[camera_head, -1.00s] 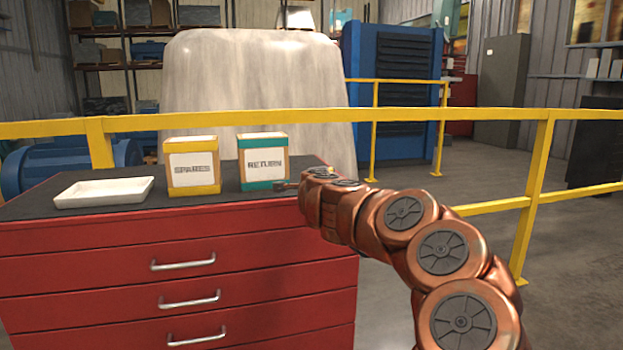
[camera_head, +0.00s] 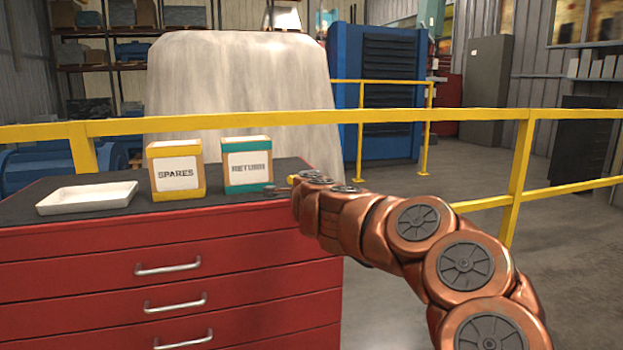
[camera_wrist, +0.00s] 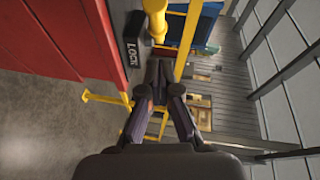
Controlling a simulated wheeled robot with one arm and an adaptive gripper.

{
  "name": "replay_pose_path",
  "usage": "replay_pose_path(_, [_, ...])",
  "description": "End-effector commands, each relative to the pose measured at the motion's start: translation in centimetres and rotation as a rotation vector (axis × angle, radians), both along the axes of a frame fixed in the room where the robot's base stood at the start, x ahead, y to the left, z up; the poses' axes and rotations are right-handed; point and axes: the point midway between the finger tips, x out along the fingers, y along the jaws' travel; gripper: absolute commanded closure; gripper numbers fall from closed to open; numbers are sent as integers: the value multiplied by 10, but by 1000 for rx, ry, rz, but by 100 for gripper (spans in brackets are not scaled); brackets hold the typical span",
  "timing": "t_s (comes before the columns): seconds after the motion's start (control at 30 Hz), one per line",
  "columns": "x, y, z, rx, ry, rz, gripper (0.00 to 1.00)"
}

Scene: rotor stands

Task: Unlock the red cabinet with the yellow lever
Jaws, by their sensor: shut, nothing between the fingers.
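The red cabinet (camera_head: 80,245) stands at the left in the head view; its red side (camera_wrist: 85,35) fills the upper left of the wrist view. A dark plate marked LOCK (camera_wrist: 132,52) is on that side. The yellow lever (camera_wrist: 154,12) is at the top of the wrist view, beside the plate. My gripper (camera_wrist: 160,68) is shut and empty, its fingertips just below the lever in the picture; I cannot tell whether they touch it. In the head view my gripper (camera_head: 276,192) is small and partly hidden at the cabinet's right end.
On the cabinet top are a white tray (camera_head: 88,198), a SPARES box (camera_head: 176,172) and a RETURN box (camera_head: 247,165). A yellow railing (camera_head: 440,115) runs behind the cabinet and to its right. Floor at the right is open beyond the railing.

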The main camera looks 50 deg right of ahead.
Motion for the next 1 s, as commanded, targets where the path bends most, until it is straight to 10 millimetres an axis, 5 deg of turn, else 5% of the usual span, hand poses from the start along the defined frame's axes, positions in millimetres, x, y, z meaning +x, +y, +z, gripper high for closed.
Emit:
replay_pose_path(0.5, [-51,45,9,0,-1,-13,100])
replay_pose_path(1.0, [-64,59,11,0,0,-13,100])
